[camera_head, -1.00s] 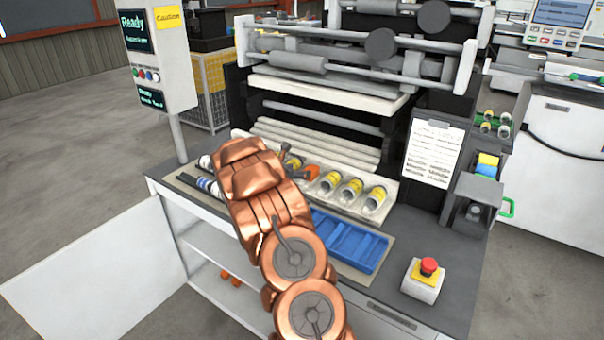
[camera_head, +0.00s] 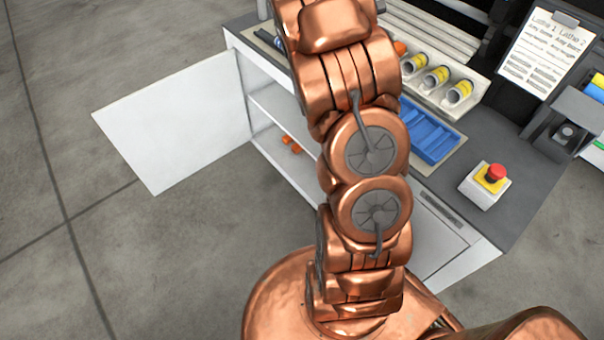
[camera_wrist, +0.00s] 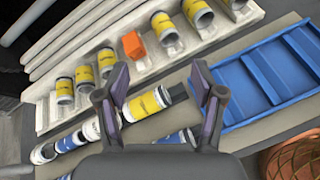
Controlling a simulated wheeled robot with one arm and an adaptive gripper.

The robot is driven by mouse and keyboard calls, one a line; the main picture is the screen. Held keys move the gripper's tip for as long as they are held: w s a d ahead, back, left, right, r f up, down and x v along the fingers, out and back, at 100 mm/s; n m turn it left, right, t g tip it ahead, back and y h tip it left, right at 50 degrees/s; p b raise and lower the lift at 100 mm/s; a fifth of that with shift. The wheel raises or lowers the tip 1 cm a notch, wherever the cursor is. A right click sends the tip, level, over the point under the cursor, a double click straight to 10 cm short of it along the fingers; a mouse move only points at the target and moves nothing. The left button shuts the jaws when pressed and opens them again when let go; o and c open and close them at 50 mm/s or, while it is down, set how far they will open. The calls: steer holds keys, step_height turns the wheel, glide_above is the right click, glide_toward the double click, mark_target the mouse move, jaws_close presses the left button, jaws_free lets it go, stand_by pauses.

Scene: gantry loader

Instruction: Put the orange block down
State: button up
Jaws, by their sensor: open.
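The orange block (camera_wrist: 133,46) sits in the white rack (camera_wrist: 38,112), in the row of yellow-banded cylinders. A small part of it shows beside my arm in the head view (camera_head: 400,47). My gripper (camera_wrist: 159,70) is open, with nothing held between its fingers. The block appears beyond the fingertips, nearer the left finger in the wrist view, apart from both. In the head view my arm hides the gripper.
A blue divided tray (camera_wrist: 270,80) lies right of the gripper. Loose cylinders (camera_wrist: 150,102) lie in front of the rack. A red stop button (camera_head: 495,173) stands on the bench. Small orange pieces (camera_head: 290,143) lie on the shelf below, beside an open cabinet door (camera_head: 178,115).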

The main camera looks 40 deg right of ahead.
steer(key=s+a+m+y, duration=0.4)
steer(key=s+a, duration=0.5)
steer(key=a, duration=0.7)
steer(key=s+a+m+y, duration=0.4)
steer(key=s+a, duration=0.5)
steer(key=a, duration=0.6)
steer(key=s+a+m+y, duration=0.4)
steer(key=s+a, duration=0.5)
steer(key=a, duration=0.7)
steer(key=shift+s+a+r, duration=0.15)
steer(key=shift+s+a, duration=0.2)
steer(key=shift+s, duration=0.05)
